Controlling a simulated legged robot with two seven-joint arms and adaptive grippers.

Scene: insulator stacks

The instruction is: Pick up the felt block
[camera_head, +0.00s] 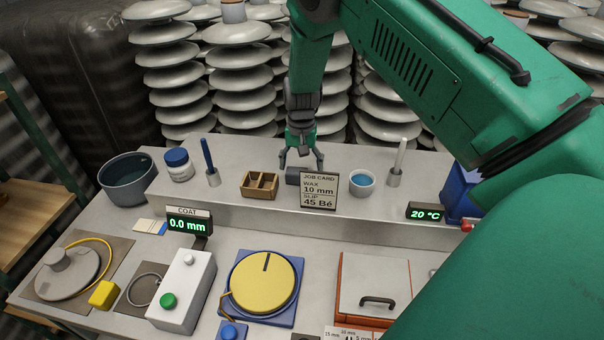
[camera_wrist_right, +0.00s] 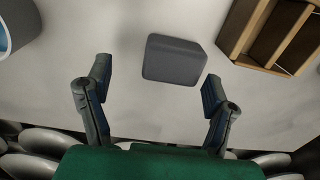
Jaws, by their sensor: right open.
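The felt block is a small dark grey block (camera_head: 292,176) on the raised back shelf, between the wooden box and the job card. In the right wrist view the felt block (camera_wrist_right: 174,60) lies ahead of and between the two open fingers, with clear space on both sides. My right gripper (camera_head: 301,165) hangs over the shelf just behind the block, fingers spread and empty. It also shows in the right wrist view (camera_wrist_right: 156,90). My left gripper is not in view.
A wooden divided box (camera_head: 260,185) stands left of the block. The job card (camera_head: 319,190) stands close on the right, with a white cup of blue liquid (camera_head: 362,183) beyond it. Insulator stacks (camera_head: 243,80) rise behind the shelf (camera_head: 225,196).

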